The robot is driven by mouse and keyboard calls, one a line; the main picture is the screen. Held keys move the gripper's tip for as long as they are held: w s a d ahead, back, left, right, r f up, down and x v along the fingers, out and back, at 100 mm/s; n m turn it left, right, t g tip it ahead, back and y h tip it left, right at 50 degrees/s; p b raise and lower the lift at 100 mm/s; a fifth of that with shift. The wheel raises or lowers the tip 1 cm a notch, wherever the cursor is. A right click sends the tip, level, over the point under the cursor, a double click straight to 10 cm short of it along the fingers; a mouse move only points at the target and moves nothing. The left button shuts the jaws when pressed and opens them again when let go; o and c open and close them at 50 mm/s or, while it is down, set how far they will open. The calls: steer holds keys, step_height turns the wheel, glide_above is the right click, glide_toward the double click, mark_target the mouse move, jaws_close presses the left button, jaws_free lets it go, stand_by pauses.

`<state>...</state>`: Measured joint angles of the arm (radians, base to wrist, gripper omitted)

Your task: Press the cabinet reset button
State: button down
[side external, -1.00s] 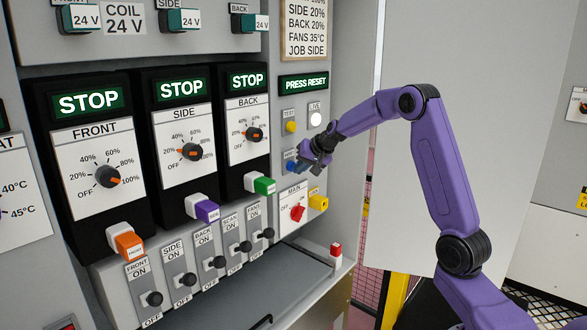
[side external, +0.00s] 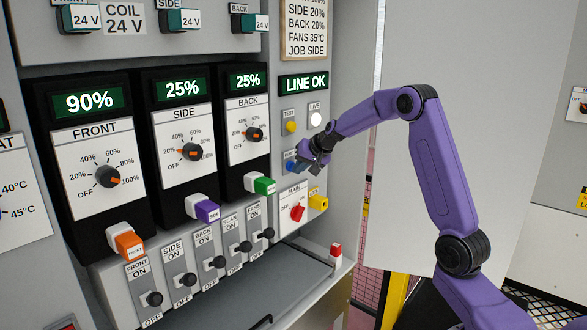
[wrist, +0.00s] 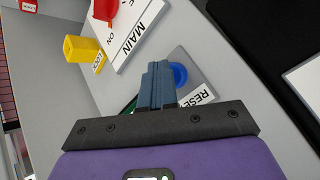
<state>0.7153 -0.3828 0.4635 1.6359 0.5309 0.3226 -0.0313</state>
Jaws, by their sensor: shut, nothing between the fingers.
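The blue round reset button (wrist: 180,76) sits on a grey plate lettered RESE, the rest hidden. In the side external view, the button (side external: 290,166) shows only in part beside my gripper (side external: 300,166). In the wrist view my gripper (wrist: 157,68) has its fingers together and empty, overlapping the button's left edge. I cannot tell whether the fingertips touch it. The status display (side external: 303,84) reads LINE OK. The front display (side external: 90,102) reads 90%, and the side display (side external: 182,89) and back display (side external: 247,80) read 25%.
Above the button are a yellow test button (side external: 291,127) and a white live lamp (side external: 315,119). Below are the red main switch (side external: 298,212) and a yellow lock tag (side external: 318,202). Several toggle switches stand lower left. The room right of the cabinet is open around my arm.

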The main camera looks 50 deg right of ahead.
steer(key=shift+s, duration=0.85)
steer(key=shift+s, duration=2.5)
